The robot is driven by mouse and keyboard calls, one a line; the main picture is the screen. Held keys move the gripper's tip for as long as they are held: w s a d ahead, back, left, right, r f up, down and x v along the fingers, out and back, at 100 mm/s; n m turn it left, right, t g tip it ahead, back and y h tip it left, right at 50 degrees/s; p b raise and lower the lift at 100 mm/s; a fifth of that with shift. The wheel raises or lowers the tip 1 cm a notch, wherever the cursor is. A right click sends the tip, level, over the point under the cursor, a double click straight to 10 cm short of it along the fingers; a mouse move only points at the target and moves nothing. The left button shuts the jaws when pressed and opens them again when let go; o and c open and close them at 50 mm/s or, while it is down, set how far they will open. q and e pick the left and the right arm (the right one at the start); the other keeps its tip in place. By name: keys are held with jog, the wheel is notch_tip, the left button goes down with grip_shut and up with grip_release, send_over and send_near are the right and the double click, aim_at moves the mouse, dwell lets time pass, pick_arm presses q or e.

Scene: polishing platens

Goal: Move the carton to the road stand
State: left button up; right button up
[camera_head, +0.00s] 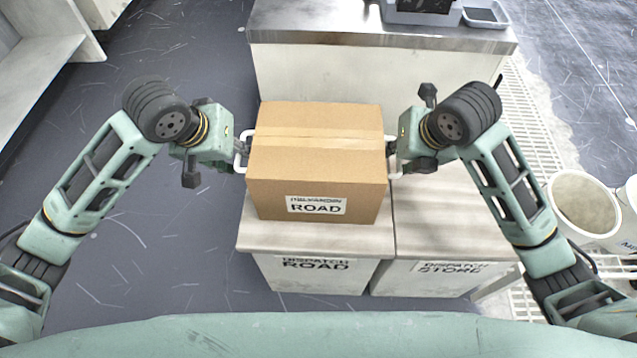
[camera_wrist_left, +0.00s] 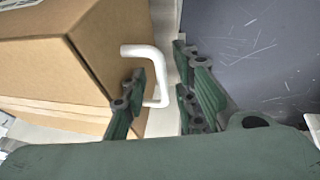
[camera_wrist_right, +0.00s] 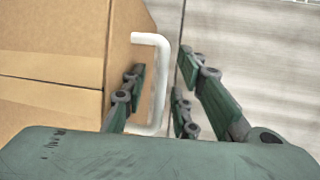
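The brown carton (camera_head: 316,165) is upright, its front label reading ROAD. It appears to rest on the stand marked DISPATCH ROAD (camera_head: 315,240), near that stand's right edge; its underside is hidden. A white handle (camera_wrist_left: 158,75) is on its left side and another (camera_wrist_right: 158,85) on its right. My left gripper (camera_head: 240,152) is at the left handle, with its fingers apart on either side of the bar and a gap showing in the left wrist view. My right gripper (camera_head: 395,158) is at the right handle, likewise with its fingers spread around the bar.
The stand marked DISPATCH STORE (camera_head: 450,220) adjoins on the right, its top bare. A metal-topped counter (camera_head: 330,22) with a grey tray (camera_head: 485,14) stands behind. White buckets (camera_head: 583,205) are at the right. Open floor lies left.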

jog(key=shift+d+r, duration=0.1)
jog(key=shift+r, duration=0.1)
pick_arm(q)
jog(key=v, duration=1)
jog(key=shift+r, duration=0.2)
pick_arm(e)
jog(key=v, duration=1.1)
jog(key=shift+s+r, duration=0.25)
pick_arm(q)
jog(key=shift+s, duration=0.1)
